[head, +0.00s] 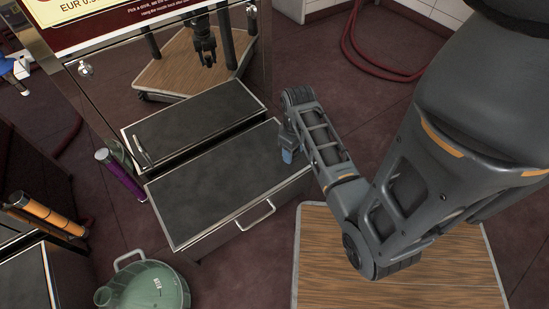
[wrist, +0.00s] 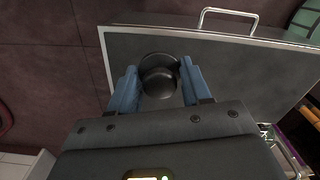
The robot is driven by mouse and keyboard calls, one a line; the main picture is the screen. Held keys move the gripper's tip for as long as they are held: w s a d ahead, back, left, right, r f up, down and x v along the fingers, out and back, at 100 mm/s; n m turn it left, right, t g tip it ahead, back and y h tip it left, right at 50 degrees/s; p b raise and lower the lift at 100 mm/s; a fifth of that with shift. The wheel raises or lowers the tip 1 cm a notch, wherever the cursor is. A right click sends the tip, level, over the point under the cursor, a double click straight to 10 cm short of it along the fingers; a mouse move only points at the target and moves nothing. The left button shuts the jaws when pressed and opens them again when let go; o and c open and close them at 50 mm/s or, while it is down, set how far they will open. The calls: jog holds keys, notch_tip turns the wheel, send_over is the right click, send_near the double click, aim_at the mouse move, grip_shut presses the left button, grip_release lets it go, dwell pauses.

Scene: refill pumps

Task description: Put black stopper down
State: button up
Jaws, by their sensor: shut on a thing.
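My gripper (wrist: 158,84) is shut on the black stopper (wrist: 158,72), which sits between its two blue fingers in the wrist view. The stopper is round and dark, with a wider disc and a smaller knob. Behind it is the dark top of a low metal-edged drawer unit (wrist: 245,68). In the head view my gripper (head: 289,154) is at the right end of that unit (head: 215,195). The stopper cannot be made out there. I cannot tell whether it touches the surface.
The unit's dark top is clear, with a metal handle (head: 256,217) in front. A mirrored machine (head: 160,60) stands behind. A purple cylinder (head: 122,176) is at left, a green can (head: 145,288) at lower left, and a red hose (head: 375,62) on the floor behind.

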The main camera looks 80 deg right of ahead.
jog(key=shift+s+d+f, duration=0.1)
jog(key=shift+s+d, duration=0.25)
jog(key=shift+w+d+f, duration=0.2)
jog(key=shift+f, duration=0.1)
jog(key=w+f+b, duration=0.1)
jog(key=w+f, duration=0.1)
jog(key=w, duration=0.1)
jog(key=w+f+b, duration=0.2)
jog(key=w, duration=0.2)
jog(key=w+d+f+b, duration=0.1)
jog(key=w+f, duration=0.1)
jog(key=w, duration=0.1)
jog(key=shift+w+f, duration=0.2)
jog(key=shift+w, duration=0.15)
jog(key=shift+w+f+b, duration=0.1)
jog(key=shift+f+b, duration=1.1)
jog(key=shift+f, duration=0.75)
jog(key=shift+f, duration=0.15)
jog(key=o, duration=1)
